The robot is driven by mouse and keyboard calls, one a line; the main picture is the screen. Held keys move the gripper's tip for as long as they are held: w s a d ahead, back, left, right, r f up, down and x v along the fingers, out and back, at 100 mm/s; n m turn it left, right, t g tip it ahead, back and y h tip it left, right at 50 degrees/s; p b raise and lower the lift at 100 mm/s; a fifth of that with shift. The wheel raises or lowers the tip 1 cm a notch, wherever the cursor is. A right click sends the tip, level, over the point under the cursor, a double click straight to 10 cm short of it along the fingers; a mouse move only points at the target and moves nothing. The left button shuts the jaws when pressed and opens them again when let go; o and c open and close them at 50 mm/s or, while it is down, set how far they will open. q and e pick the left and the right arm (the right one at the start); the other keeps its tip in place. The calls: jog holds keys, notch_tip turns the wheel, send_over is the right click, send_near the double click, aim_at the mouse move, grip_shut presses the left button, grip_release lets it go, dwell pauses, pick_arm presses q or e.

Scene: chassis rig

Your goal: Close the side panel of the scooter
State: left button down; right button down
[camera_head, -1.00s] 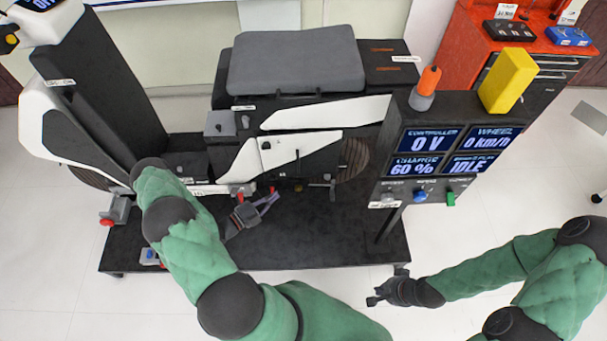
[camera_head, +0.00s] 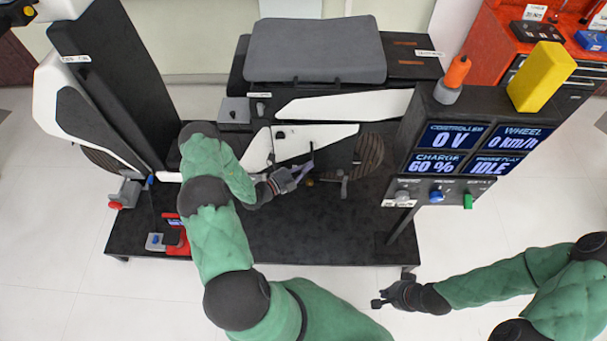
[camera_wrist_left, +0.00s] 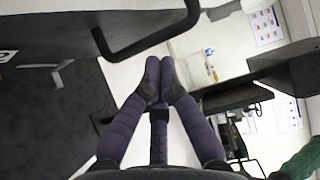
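The scooter's side panel (camera_head: 318,134) is white above and dark below, under the grey seat, in the head view. How far it stands open I cannot tell. A black bar handle (camera_head: 312,154) shows on its front, and a black bar (camera_wrist_left: 150,38) fills the top of the left wrist view. My left gripper (camera_head: 305,168) is just in front of the panel's lower part. In the left wrist view its fingertips (camera_wrist_left: 161,72) are together, below the bar and not around it, with nothing seen between them. My right gripper (camera_head: 380,303) hangs low at the right, away from the scooter.
The scooter stands on a dark platform (camera_head: 300,235). A console with screens (camera_head: 460,150) stands to the right, with an orange-tipped object (camera_head: 455,72) and a yellow block (camera_head: 541,77) on top. A red and grey device (camera_head: 178,240) is at the platform's left front.

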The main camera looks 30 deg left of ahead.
pick_arm(q)
jog(key=shift+w, duration=0.2)
jog(key=shift+w+a+b, duration=0.3)
jog(key=shift+w+a, duration=0.5)
jog(key=shift+a, duration=0.1)
pick_arm(e)
jog(key=shift+f, duration=0.3)
